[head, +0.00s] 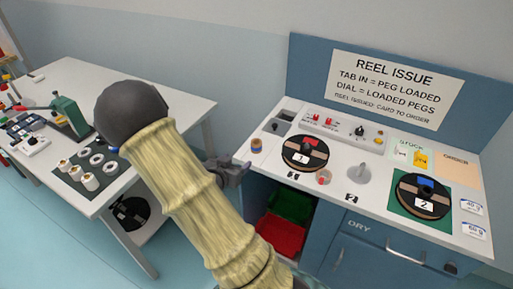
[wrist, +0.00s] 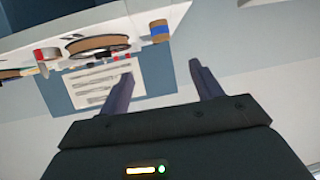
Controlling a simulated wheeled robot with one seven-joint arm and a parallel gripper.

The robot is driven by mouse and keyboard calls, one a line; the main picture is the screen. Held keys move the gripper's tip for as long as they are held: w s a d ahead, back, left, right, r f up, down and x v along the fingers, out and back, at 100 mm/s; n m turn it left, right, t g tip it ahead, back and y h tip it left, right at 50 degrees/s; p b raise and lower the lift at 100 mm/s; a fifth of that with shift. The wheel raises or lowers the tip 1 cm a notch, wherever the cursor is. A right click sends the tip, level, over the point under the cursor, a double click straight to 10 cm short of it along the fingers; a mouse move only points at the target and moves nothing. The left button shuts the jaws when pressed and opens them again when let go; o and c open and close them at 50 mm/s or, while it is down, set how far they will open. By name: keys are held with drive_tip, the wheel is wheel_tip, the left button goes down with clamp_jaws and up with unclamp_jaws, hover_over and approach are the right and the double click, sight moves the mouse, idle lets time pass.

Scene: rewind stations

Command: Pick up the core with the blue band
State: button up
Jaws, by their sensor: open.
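The core with the blue band (head: 256,145) is a small tan cylinder with a blue band. It stands on the white counter at the left, just left of the reel on peg 1. It also shows in the wrist view (wrist: 160,31), near the top, beyond the gap between my fingers. My gripper (head: 241,170) is at the counter's left front edge, short of the core and apart from it. Its two fingers (wrist: 161,72) are open with nothing between them.
Reel 2 (head: 422,196) is further right. A switch panel (head: 342,129) runs behind. Red (head: 281,232) and green bins are below. A workbench (head: 85,75) stands left.

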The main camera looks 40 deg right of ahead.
drive_tip(key=p, duration=0.2)
approach(254, 146)
drive_tip(key=x, duration=0.4)
drive_tip(key=shift+d+r, duration=0.1)
drive_tip(key=shift+d, duration=0.15)
drive_tip(key=shift+w+d+f, duration=0.2)
drive_tip(key=shift+w, duration=0.1)
drive_tip(key=shift+s, duration=0.1)
drive_tip(key=shift+d, duration=0.25)
drive_tip(key=p+x, duration=0.1)
drive_tip(key=x, duration=0.4)
drive_tip(key=shift+a, duration=0.15)
drive_tip(key=shift+c, duration=0.3)
drive_tip(key=c, duration=1)
